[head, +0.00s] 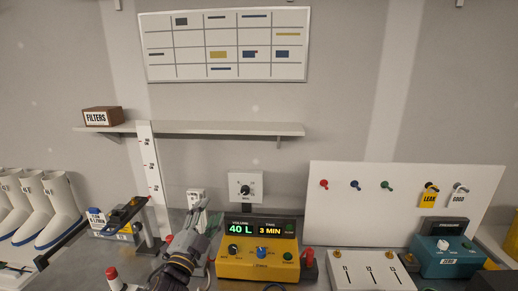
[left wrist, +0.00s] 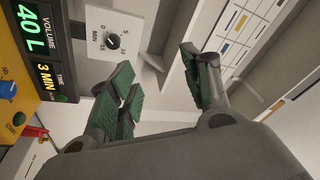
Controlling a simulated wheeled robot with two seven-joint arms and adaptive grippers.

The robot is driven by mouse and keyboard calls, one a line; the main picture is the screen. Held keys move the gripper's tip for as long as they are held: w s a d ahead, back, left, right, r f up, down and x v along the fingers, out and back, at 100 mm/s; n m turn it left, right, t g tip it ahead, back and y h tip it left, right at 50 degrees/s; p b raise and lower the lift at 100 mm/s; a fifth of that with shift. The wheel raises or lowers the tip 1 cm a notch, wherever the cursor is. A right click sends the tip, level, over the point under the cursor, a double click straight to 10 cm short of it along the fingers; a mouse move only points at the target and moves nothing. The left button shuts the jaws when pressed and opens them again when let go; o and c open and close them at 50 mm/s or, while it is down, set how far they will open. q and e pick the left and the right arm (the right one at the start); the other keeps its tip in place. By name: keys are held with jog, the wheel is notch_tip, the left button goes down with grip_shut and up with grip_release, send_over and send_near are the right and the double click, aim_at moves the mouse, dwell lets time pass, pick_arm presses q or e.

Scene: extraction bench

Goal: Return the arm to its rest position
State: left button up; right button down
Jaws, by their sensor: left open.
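My left gripper (head: 198,222) is raised over the bench at the lower middle of the head view, just left of the yellow control box. It is open, with nothing between its green-padded fingers. In the left wrist view, the open fingers (left wrist: 163,90) stand apart with bare wall and shelf behind them. My right gripper shows in neither view.
A yellow control box (head: 257,265) reading 40 L and 3 MIN stands right of my gripper. A wall dial (head: 243,188) is behind it. A blue-green device (head: 446,260), a white switch panel (head: 372,274) and white boots (head: 55,208) flank the bench. A shelf (head: 225,129) is above.

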pick_arm(q)
jog(key=s+a+f+n+g+y, duration=0.3)
jog(key=s+a+f+n+g, duration=0.1)
jog(key=f, duration=0.5)
jog(key=s+a+f+n+g+y, duration=0.25)
jog(key=s+f+n+g, duration=0.2)
jog(key=f, duration=0.45)
jog(key=s+a+f+n+g+h, duration=0.1)
jog(key=s+f+n+g, duration=0.1)
jog(key=s+f+g, duration=0.5)
jog(key=s+f+n+g+h, duration=0.1)
jog(key=s+f, duration=0.3)
jog(key=s, duration=0.7)
notch_tip(320, 180, down, 38)
jog(key=s+b, duration=0.2)
jog(key=b, duration=0.3)
jog(key=s+a+f+g+b, duration=0.1)
jog(key=s+a+f+b, duration=0.1)
jog(key=s+f, duration=0.9)
jog(key=s+a+f+g+b, duration=0.1)
jog(key=s+a+f+b, duration=0.1)
jog(key=s+f, duration=0.9)
notch_tip(320, 180, down, 3)
jog(key=shift+s+a+f+y+b, duration=0.15)
jog(key=shift+s+a+y+b, duration=0.1)
jog(key=shift+s+y+b, duration=0.2)
